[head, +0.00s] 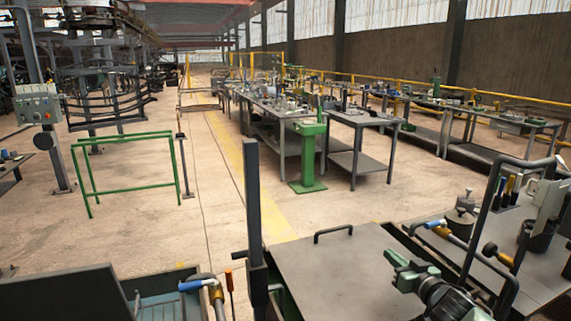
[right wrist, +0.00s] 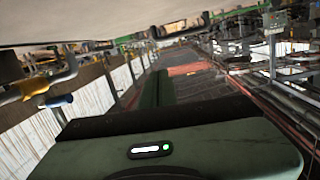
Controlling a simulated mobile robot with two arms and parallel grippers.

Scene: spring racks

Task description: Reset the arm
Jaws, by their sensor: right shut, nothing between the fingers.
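My right arm (head: 447,299) comes in from the bottom right of the head view, over the grey bench top. Its green and dark gripper (head: 394,268) points left, shut and empty, above the bench surface. In the right wrist view the green gripper body (right wrist: 190,150) with a small lit indicator fills the bottom, and the shut green fingers (right wrist: 158,90) reach away from it. The wrist view is strongly tilted. My left gripper does not show.
A grey metal bench top (head: 335,265) with a dark handle is close in front. Tools and a curved dark rail (head: 482,215) crowd the right. A dark post (head: 254,205) rises left of the bench. A green frame (head: 130,138) stands on open floor (head: 150,225).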

